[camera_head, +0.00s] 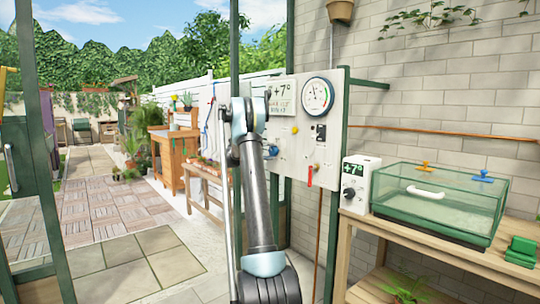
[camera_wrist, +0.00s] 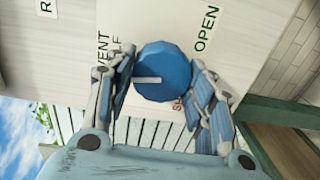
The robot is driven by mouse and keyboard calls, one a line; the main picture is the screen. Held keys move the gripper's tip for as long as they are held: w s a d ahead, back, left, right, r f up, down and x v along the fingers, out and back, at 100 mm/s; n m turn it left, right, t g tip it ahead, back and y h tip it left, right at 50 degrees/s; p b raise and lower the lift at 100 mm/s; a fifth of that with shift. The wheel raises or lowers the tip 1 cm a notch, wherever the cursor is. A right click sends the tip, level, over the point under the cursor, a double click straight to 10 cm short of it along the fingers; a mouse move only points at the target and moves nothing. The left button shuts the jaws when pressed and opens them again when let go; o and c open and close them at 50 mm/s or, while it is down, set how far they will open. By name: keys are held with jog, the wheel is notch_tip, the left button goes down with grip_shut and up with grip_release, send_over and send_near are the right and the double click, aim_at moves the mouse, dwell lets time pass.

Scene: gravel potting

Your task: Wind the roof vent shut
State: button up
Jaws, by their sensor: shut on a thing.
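A blue round knob (camera_wrist: 176,62) with a white pointer line sits on a pale panel in the wrist view. My gripper (camera_wrist: 163,72) has one finger on each side of the knob and is shut on it. The pointer line lies roughly level in that view and reaches toward the knob's left edge. An OPEN label (camera_wrist: 206,27) is up and right of the knob. Another label below the knob is mostly hidden by it and a finger. The roof vent itself is not seen.
The panel also carries a round dial (camera_head: 317,97), small switches and a red lever (camera_head: 310,176). A wooden bench (camera_head: 450,256) on the right holds a glass-sided box (camera_head: 415,216) and a white device (camera_head: 357,184). Paved floor (camera_head: 100,210) lies open to the left.

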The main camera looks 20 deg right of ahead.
jog(key=n, duration=0.4)
jog(key=shift+w+a+f, duration=0.1)
jog(key=shift+a+f, duration=0.05)
jog(key=n, duration=0.4)
jog(key=shift+f+g, duration=0.1)
jog(key=shift+g, duration=0.2)
jog(key=n, duration=0.4)
jog(key=shift+h, duration=0.3)
jog(key=shift+n, duration=2.1)
jog(key=o, duration=1.1)
jog(key=shift+c, duration=0.2)
